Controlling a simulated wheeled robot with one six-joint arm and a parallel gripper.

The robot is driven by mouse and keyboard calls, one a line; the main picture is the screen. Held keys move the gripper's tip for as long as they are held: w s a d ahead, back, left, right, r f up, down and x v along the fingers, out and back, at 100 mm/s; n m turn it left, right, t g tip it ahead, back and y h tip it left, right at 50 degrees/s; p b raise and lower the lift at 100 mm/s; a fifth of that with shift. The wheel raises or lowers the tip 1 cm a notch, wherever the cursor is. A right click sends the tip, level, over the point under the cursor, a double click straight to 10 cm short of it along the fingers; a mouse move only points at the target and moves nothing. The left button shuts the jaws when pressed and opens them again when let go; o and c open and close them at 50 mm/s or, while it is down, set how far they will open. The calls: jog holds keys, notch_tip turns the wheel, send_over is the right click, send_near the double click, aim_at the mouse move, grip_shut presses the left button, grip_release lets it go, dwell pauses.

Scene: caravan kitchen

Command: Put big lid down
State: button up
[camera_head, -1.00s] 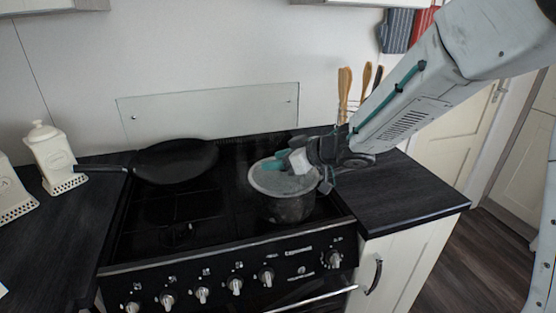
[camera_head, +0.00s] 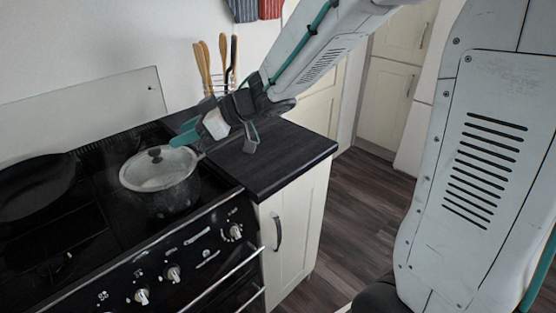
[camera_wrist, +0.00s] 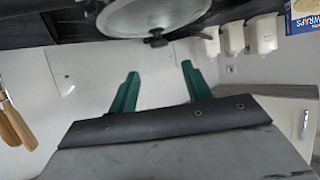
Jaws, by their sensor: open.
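My gripper (camera_head: 183,136) is to the right of and behind the knob, near the stove's right edge.
A black frying pan (camera_head: 38,188) is on the stove to the left. Wooden utensils (camera_head: 224,62) stand in a holder behind my gripper. The dark counter (camera_head: 290,160) right of the stove has free room. White canisters (camera_wrist: 262,34) show in the wrist view.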

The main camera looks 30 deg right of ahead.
jog(key=w+d+r+m+t+h, duration=0.2)
jog(key=d+r+m+t+h, duration=0.15)
jog(key=d, duration=0.25)
jog(key=s+d+r+m+h, duration=0.1)
jog(key=s+d+m+h, duration=0.2)
jog(key=d+h, duration=0.25)
jog(key=s+d+r+m+h, duration=0.1)
jog(key=s+d+m+h, duration=0.25)
jog(key=d, duration=0.35)
jog(key=s+a+f+m+g, duration=0.1)
jog(key=s+g, duration=0.3)
jog(key=s, duration=0.8)
jog(key=s+a+f+g+y, duration=0.1)
jog(key=s+f+g, duration=0.3)
jog(key=s, duration=0.9)
jog(key=shift+s+f+m+g, duration=0.2)
jog(key=shift+s+m+g, duration=0.1)
jog(key=shift+m+g, duration=0.15)
jog(key=shift+y, duration=0.25)
